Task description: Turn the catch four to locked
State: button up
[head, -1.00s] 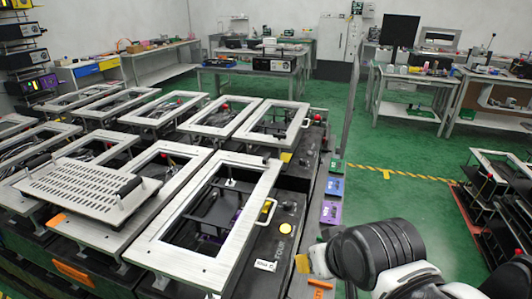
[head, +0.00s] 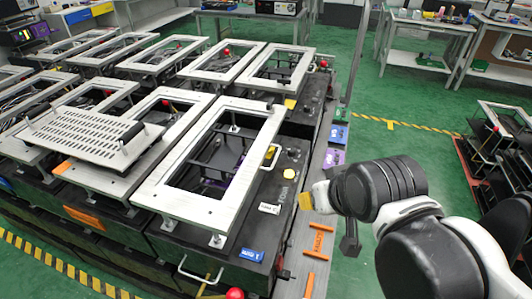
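The nearest fixture is a black box (head: 292,160) with a raised pale frame (head: 160,196) on top. I cannot tell which part is catch four; the small labels are too blurred to read surely. Orange pieces (head: 318,241) lie along the grey right-hand ledge. A yellow tab (head: 305,201) and a round yellow button (head: 289,173) sit near that side. My arm comes in from the lower right. A dark part at its end, which seems to be my gripper (head: 349,244), hangs beside the ledge; its fingers cannot be made out. I see nothing held.
Similar framed fixtures (head: 282,68) stand close together behind and to the left. A slotted plate (head: 80,135) lies on one. A red knob (head: 235,293) and a metal handle (head: 200,277) are at the front. Green floor (head: 400,110) is open at right.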

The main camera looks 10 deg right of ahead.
aim_at(269, 105)
jog(key=i+l+u, duration=0.1)
jog(key=i+l, duration=0.7)
